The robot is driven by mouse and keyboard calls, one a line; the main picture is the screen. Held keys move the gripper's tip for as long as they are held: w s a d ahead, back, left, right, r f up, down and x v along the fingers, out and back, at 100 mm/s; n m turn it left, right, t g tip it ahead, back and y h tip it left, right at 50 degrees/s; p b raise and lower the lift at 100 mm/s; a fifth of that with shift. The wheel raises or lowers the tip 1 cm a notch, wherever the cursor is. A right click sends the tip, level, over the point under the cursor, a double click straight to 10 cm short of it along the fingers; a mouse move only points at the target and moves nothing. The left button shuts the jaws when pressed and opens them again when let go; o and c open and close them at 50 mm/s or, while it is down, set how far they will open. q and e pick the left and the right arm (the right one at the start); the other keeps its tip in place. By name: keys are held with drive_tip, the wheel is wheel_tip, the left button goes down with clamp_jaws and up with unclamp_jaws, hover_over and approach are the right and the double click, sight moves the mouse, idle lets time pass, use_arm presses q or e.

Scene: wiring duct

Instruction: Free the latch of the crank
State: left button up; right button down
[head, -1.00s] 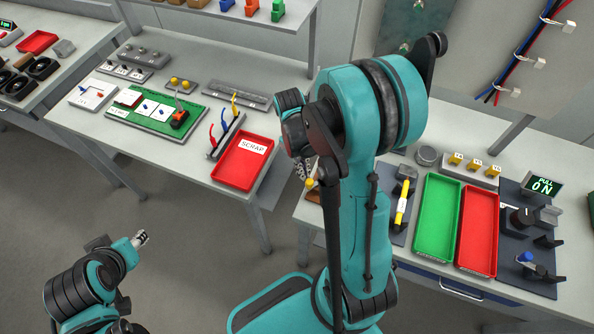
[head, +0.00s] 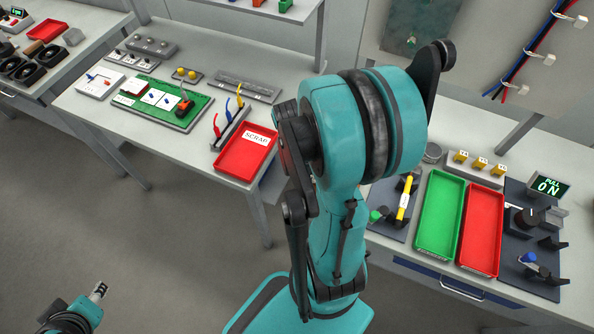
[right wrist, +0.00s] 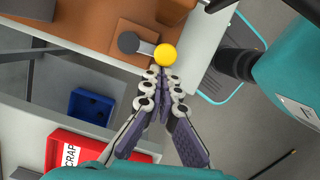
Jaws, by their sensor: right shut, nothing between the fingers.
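In the right wrist view, the crank is a grey lever (right wrist: 146,47) with a dark round end (right wrist: 128,42) and a yellow ball knob (right wrist: 165,54). No separate latch can be made out. In the head view my right arm hides the crank and the right gripper. My left gripper (head: 99,291) is at the lower left, away from the benches, too small to judge its jaws.
A red SCRAP tray (head: 233,171) is on the left bench; it also shows in the wrist view (right wrist: 60,138), near a blue bin (right wrist: 90,106). Green (head: 440,207) and red (head: 482,222) trays stand on the right bench. Open floor lies between the benches.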

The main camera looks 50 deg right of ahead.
drive_tip(key=s+n, duration=0.1)
drive_tip(key=n, duration=0.1)
drive_tip(key=s+n, duration=0.1)
drive_tip(key=shift+n+t+h, duration=0.3)
drive_tip(key=shift+n+h, duration=0.1)
use_arm(q)
drive_tip(key=shift+f, duration=0.15)
use_arm(e)
drive_tip(key=shift+s+d, duration=0.1)
drive_tip(key=shift+s, duration=0.3)
